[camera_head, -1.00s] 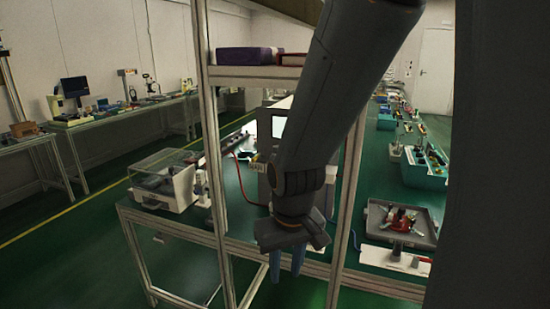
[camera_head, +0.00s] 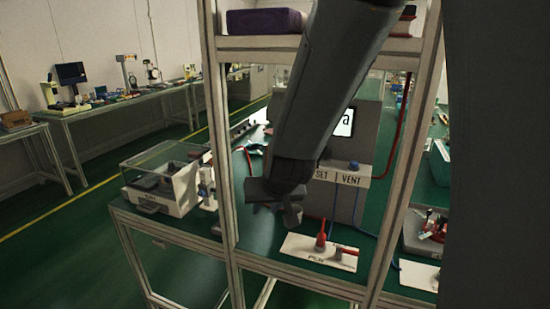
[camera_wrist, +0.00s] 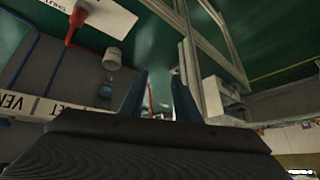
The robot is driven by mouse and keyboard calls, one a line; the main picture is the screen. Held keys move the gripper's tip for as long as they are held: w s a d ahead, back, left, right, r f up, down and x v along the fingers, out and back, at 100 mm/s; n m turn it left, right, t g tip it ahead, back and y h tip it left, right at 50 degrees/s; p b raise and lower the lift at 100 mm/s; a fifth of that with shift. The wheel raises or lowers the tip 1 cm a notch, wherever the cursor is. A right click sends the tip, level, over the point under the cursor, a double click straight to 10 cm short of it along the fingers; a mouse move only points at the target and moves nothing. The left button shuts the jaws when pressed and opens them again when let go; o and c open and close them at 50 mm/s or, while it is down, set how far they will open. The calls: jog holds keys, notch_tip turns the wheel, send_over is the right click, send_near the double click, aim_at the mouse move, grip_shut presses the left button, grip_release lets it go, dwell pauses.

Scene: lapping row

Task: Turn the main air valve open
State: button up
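A white plate (camera_head: 292,250) on the green bench carries two red-handled levers, one upright (camera_head: 320,240) and one lying nearly flat (camera_head: 346,250). The plate's lettering is too small to read, so I cannot tell which lever is the main air valve. In the wrist view one red handle (camera_wrist: 76,24) shows at the upper left beside a white plate (camera_wrist: 112,15). My gripper (camera_head: 292,213) hangs left of and above the plate, apart from the levers. In the wrist view its two blue fingers (camera_wrist: 156,85) stand apart with nothing held between them.
A grey unit with a panel (camera_head: 345,177) marked SET and VENT and a blue knob (camera_head: 353,166) stands behind the plate. Aluminium frame posts (camera_head: 222,160) and a shelf (camera_head: 270,43) enclose the space. A clear-lidded machine (camera_head: 165,185) stands left.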

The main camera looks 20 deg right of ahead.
jog(key=w+a+r+m+t+h+b, duration=0.1)
jog(key=w+m+t+h+b, duration=0.3)
jog(key=w, duration=0.8)
jog(key=w+d+r+t+h+b, duration=0.1)
jog(key=w+d+h, duration=0.1)
jog(key=w+d, duration=0.1)
jog(key=w+d+r+m+t+h+b, duration=0.1)
jog(key=w+d+h, duration=0.1)
jog(key=w+d, duration=0.1)
jog(key=w+d+r+m+t+h+b, duration=0.1)
jog(key=w+d+r+h, duration=0.1)
jog(key=w+d+h, duration=0.1)
jog(key=shift+b+x, duration=0.4)
jog(key=shift+x, duration=0.5)
jog(key=shift+a, duration=0.1)
grip_shut()
